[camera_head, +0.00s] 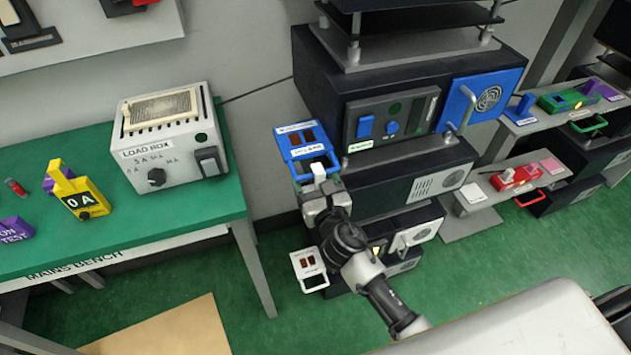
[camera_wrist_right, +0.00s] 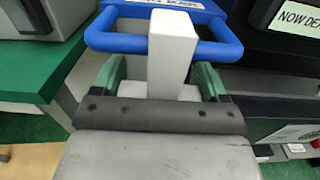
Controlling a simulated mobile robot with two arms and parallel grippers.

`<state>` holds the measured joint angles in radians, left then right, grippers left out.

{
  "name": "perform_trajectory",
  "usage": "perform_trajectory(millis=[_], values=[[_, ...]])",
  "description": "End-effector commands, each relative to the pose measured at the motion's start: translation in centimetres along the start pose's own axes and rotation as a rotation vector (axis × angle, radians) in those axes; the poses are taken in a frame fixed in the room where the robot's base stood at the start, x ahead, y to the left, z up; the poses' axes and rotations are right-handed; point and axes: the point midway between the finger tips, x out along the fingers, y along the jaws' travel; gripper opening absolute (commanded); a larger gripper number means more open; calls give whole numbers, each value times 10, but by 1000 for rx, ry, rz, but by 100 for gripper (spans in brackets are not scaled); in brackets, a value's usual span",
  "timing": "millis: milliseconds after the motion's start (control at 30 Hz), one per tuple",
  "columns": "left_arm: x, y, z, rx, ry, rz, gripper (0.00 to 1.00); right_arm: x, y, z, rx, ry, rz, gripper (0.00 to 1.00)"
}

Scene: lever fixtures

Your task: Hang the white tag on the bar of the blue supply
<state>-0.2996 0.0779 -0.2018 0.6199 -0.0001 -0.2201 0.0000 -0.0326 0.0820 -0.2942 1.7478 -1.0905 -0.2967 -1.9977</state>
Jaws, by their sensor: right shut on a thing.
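The white tag (camera_head: 319,171) is a small white block held in my right gripper (camera_head: 322,188). In the right wrist view the tag (camera_wrist_right: 172,48) stands up from between the green fingers (camera_wrist_right: 160,85) and crosses in front of the blue bar (camera_wrist_right: 122,43). In the head view the blue bar (camera_head: 297,172) is the loop at the lower end of a blue labelled plate (camera_head: 292,140), by the side of the dark stack. I cannot tell whether the tag is hooked over the bar or only overlaps it. My left gripper is not in view.
A white plate (camera_head: 306,259) with a similar loop sits lower down. The dark stacked units (camera_head: 410,140) stand close on the right. The green bench (camera_head: 120,235) with a load box (camera_head: 170,145) is on the left. Open green floor (camera_head: 235,290) lies between.

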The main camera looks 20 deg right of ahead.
Motion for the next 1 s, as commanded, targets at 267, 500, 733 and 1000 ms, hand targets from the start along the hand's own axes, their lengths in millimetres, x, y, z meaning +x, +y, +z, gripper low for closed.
perform_trajectory(millis=[267, 500, 733, 1000], values=[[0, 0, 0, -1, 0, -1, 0, 0, 0, 0, -1, 0, 0, 78], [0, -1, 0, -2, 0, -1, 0, 0, 0, 0, 0, 0, 0, 100], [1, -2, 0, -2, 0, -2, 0, -8, 0, -2, -2, 2, 1, 100], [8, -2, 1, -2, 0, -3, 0, -58, 0, -2, -1, 2, 1, 100]])
